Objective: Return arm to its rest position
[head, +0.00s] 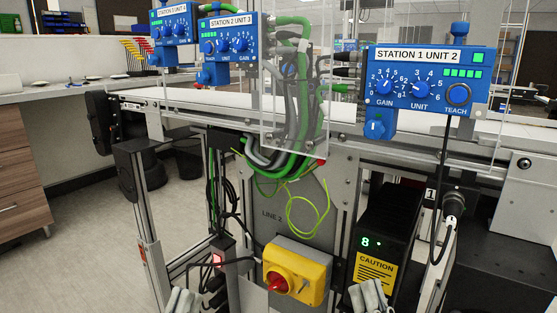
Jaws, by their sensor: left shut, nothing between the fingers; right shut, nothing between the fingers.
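My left gripper (181,299) shows only as a light grey tip at the bottom edge, left of the yellow switch box. It is shut and empty. My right gripper (369,296) shows at the bottom edge, right of the yellow box and in front of the black power unit's lower part. It is also shut and empty. Both stand upright, apart from each other, and the rest of both arms is out of the frame.
A yellow box with a red knob (296,272) sits between the grippers. Behind are a black caution-labelled unit (388,230), loose green cables (300,208), a conveyor (400,152) and blue station boxes (425,78). Open floor (85,240) lies left.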

